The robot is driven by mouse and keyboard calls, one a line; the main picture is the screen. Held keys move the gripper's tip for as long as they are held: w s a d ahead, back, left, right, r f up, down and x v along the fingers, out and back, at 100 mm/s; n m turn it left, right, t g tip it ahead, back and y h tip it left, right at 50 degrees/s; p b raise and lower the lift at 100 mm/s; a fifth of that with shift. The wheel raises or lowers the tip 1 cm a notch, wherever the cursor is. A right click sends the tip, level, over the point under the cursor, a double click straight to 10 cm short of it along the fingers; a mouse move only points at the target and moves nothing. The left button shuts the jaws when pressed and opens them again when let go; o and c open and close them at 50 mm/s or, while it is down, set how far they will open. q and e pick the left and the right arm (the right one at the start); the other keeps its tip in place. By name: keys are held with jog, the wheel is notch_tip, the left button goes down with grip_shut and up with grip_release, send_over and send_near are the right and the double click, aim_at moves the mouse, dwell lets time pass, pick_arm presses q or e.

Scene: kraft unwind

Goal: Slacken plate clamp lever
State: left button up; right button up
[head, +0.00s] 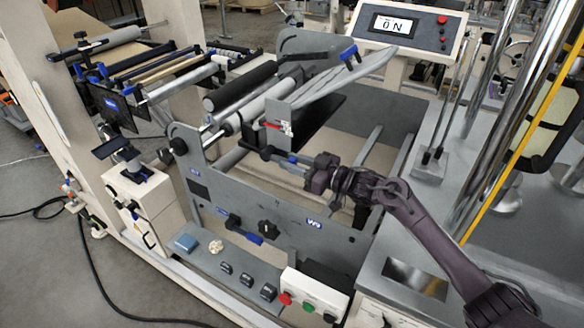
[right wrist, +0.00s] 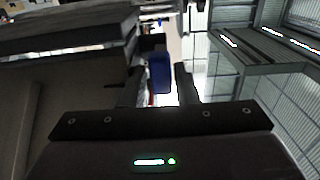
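A dark lever (head: 255,149) with a blue handle end (head: 292,158) sticks out from the grey side plate (head: 285,215) of the machine. My right gripper (head: 300,161) is at this blue end, its arm coming in from the right. In the right wrist view the blue handle (right wrist: 160,73) lies between the two fingers (right wrist: 159,88), closer to the left finger. A gap shows between it and the right finger, so the gripper is open around it. Whether the left finger touches it cannot be told. My left gripper is not in view.
A second blue-handled lever (head: 246,234) and a black knob (head: 267,228) are on the side plate. A button box (head: 310,302) is below. Chrome columns (head: 497,120) stand at right.

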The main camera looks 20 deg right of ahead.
aim_at(286, 160)
jog(key=shift+a+r, duration=0.1)
jog(key=shift+a, duration=0.15)
jog(key=shift+w, duration=0.15)
grip_shut()
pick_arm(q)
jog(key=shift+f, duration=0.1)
